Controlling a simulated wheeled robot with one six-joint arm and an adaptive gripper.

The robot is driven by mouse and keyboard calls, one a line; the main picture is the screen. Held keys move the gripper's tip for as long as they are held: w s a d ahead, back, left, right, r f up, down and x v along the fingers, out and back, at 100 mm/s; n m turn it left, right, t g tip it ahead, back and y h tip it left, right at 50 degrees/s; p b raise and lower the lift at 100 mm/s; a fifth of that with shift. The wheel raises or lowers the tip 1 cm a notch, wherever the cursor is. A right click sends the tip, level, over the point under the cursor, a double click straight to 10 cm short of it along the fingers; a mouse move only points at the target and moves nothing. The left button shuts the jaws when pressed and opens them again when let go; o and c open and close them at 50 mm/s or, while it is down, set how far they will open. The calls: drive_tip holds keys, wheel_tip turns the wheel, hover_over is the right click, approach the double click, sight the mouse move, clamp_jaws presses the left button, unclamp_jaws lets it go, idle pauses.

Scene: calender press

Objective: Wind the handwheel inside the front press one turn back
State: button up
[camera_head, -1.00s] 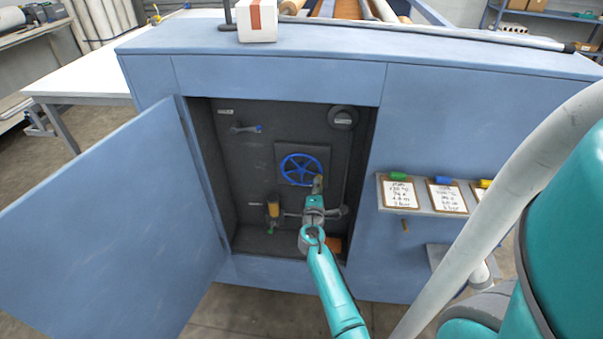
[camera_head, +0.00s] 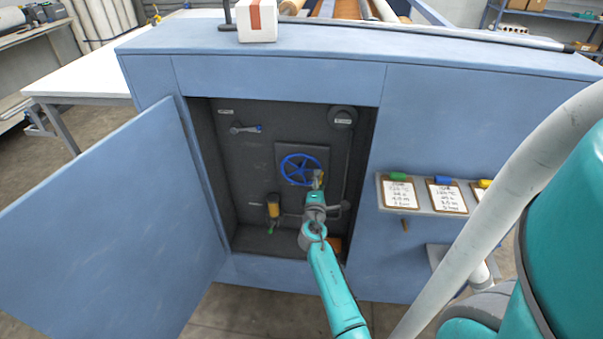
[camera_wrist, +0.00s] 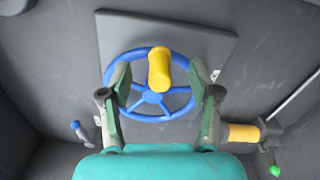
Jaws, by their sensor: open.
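The blue spoked handwheel (camera_head: 300,169) is mounted on a square plate on the back wall inside the front press (camera_head: 250,72). In the wrist view the handwheel (camera_wrist: 134,104) shows a yellow knob (camera_wrist: 159,69) at the top of its rim. My gripper (camera_head: 318,178) reaches into the cabinet at the wheel's lower right in the head view. In the wrist view my gripper (camera_wrist: 160,84) is open, with one finger each side of the yellow knob. A gap shows between each finger and the knob. I cannot tell how far the fingertips are from the wheel in depth.
The cabinet door (camera_head: 120,230) stands open to the left. Inside are a small lever (camera_head: 246,129), a round dial (camera_head: 342,118) and a yellow fitting (camera_head: 273,209). A shelf with clipboards (camera_head: 425,195) projects from the front, right of the opening.

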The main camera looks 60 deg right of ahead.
drive_tip(key=v, duration=0.7)
idle(0.4)
idle(0.4)
drive_tip(key=s+a+f+t+y, duration=0.2)
drive_tip(key=s+a+f+y, duration=0.1)
drive_tip(key=a, duration=0.6)
drive_tip(key=s+a+f+t+y, duration=0.2)
drive_tip(key=a+y, duration=0.1)
drive_tip(key=a, duration=0.7)
drive_tip(key=s+a+f+t+y, duration=0.2)
drive_tip(key=s+a+f+y, duration=0.1)
drive_tip(key=a, duration=0.6)
drive_tip(key=s+a+r+m+t+y, duration=0.1)
drive_tip(key=s+a+r+m+y, duration=0.3)
drive_tip(key=s+a, duration=0.7)
drive_tip(key=s+a+r+m+y, duration=0.1)
drive_tip(key=s+a+r, duration=0.1)
drive_tip(key=s+r, duration=0.2)
drive_tip(key=s+a+r+m+t+y, duration=0.1)
drive_tip(key=s+a+r+y, duration=0.1)
drive_tip(key=r, duration=0.5)
drive_tip(key=shift+s+a+r+m+y, duration=0.3)
drive_tip(key=shift+s+a+m, duration=0.1)
drive_tip(key=shift+s+a, duration=0.45)
